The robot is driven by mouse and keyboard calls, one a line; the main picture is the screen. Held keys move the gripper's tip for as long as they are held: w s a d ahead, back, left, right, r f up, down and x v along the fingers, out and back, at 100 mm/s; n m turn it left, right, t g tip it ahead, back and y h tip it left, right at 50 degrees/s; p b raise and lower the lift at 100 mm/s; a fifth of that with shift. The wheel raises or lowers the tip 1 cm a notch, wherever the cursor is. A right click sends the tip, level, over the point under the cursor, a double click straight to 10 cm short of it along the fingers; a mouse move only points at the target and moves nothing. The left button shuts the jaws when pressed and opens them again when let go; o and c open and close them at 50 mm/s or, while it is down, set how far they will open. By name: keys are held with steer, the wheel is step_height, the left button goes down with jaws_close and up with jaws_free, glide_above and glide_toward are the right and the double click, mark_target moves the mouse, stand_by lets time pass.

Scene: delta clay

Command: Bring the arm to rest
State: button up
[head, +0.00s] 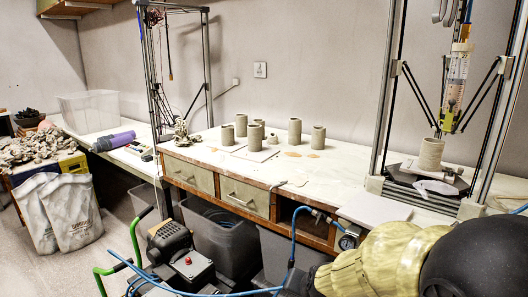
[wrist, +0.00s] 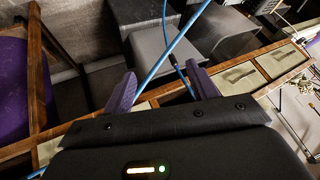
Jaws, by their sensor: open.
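My gripper (wrist: 163,82) shows in the wrist view, with its two purple fingers spread apart. It is open and nothing is held between the fingers. A blue hose (wrist: 172,50) passes beyond the gap; I cannot tell how far off it is. The wooden bench front with its pale drawers (wrist: 240,77) runs slantwise behind the fingers. In the head view I cannot make out the gripper's fingers.
The bench top (head: 345,160) holds several clay cylinders (head: 295,131) and a clay printer with a cylinder (head: 431,153) on its bed. Grey bins (head: 222,240) stand under the bench. A compressor (head: 172,250) with blue hoses stands on the floor in front.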

steer(key=s+d+f+n+g+h+p, duration=0.1)
steer(key=s+d+f+n+g, duration=0.15)
steer(key=s, duration=0.35)
steer(key=s+d+f+n+g, duration=0.2)
steer(key=s+d+g, duration=0.15)
steer(key=s, duration=0.25)
step_height(320, 180, up, 30)
steer(key=t+p, duration=0.1)
steer(key=p, duration=2.8)
